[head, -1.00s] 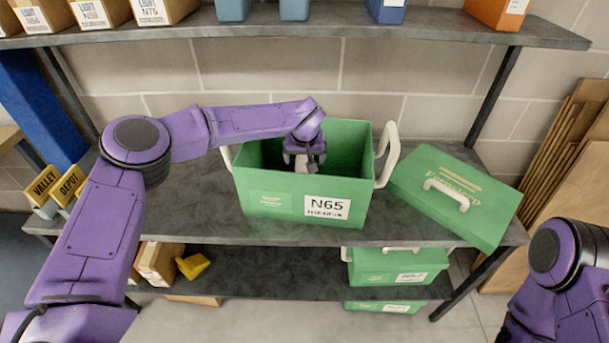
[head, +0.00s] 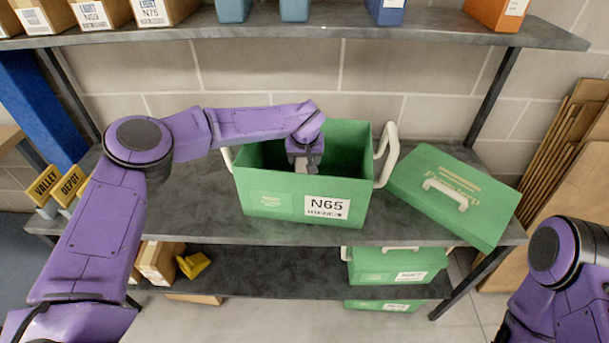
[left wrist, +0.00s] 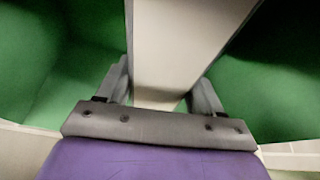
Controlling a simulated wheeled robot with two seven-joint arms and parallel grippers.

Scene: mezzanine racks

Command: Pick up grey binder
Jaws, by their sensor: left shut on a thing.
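The grey binder (left wrist: 185,40) shows in the left wrist view as a pale grey slab between the fingers of my left gripper (left wrist: 160,92). The gripper is shut on it. In the head view my left gripper (head: 305,160) reaches down into the open green box labelled N65 (head: 270,203), and only a small pale part of the binder shows below it. The box's front wall hides the rest of the binder. My right arm shows at the lower right of the head view, but its gripper is out of frame.
The box's green lid (head: 455,195) lies on the shelf to its right. White handles (head: 388,155) stand up at the box's sides. An upper shelf (head: 300,30) with several boxes runs above. Yellow signs (head: 42,183) stand at left. The shelf (head: 205,195) left of the box is clear.

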